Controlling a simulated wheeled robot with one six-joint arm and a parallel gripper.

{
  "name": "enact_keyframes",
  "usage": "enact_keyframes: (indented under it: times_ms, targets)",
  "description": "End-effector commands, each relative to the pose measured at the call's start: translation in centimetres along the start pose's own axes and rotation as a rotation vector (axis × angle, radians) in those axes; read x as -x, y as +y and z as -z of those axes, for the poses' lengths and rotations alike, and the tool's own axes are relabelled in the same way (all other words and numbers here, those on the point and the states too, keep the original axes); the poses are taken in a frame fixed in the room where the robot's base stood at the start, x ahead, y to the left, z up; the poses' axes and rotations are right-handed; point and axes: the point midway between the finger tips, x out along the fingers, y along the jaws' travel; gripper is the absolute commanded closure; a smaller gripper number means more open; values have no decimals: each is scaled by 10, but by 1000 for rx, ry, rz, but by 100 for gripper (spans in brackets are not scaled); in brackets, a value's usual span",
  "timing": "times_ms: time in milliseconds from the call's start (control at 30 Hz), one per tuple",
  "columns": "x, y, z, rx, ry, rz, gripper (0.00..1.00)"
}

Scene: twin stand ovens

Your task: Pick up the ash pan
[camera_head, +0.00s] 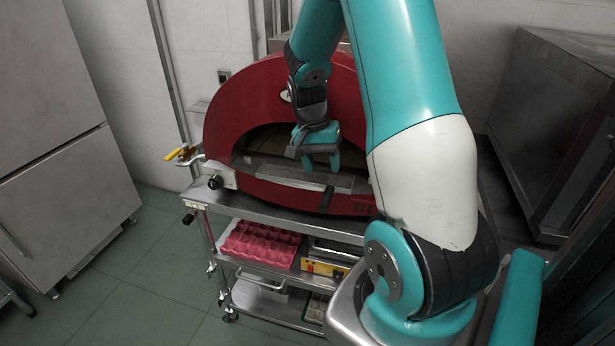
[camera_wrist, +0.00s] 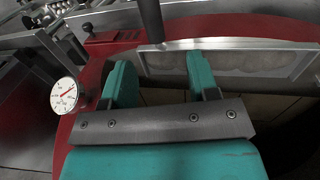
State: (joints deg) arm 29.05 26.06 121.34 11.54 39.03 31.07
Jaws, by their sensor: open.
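The ash pan (camera_head: 290,174) looks like a shallow metal tray lying across the mouth of the red oven (camera_head: 240,110), with a dark handle (camera_head: 327,197) sticking out toward the front. In the wrist view the pan (camera_wrist: 235,62) shows a bright metal rim around a greyish inside, and the dark handle (camera_wrist: 150,22) runs up to the top edge. My gripper (camera_head: 320,157) hangs over the pan, pointing down at the oven mouth. In the wrist view its teal fingers (camera_wrist: 158,62) are apart with nothing held. The handle's lower end appears between the fingertips; whether they touch is unclear.
A round dial (camera_wrist: 63,95) sits on the oven front. A yellow-handled valve or tool (camera_head: 178,154) sticks out at the left. The metal cart (camera_head: 275,222) has lower shelves with a red moulded tray (camera_head: 260,244). A steel cabinet (camera_head: 60,120) stands left.

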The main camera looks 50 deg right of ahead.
Motion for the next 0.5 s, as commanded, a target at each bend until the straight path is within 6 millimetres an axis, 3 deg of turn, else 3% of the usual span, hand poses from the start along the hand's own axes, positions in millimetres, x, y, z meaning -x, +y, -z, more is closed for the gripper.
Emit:
enact_keyframes:
  times_ms: [100,367,500]
  targets:
    - [-18,1,0,2,-3,-1,46]
    - [-38,3,-1,2,-4,-2,46]
    - [-58,7,-1,2,-6,-3,46]
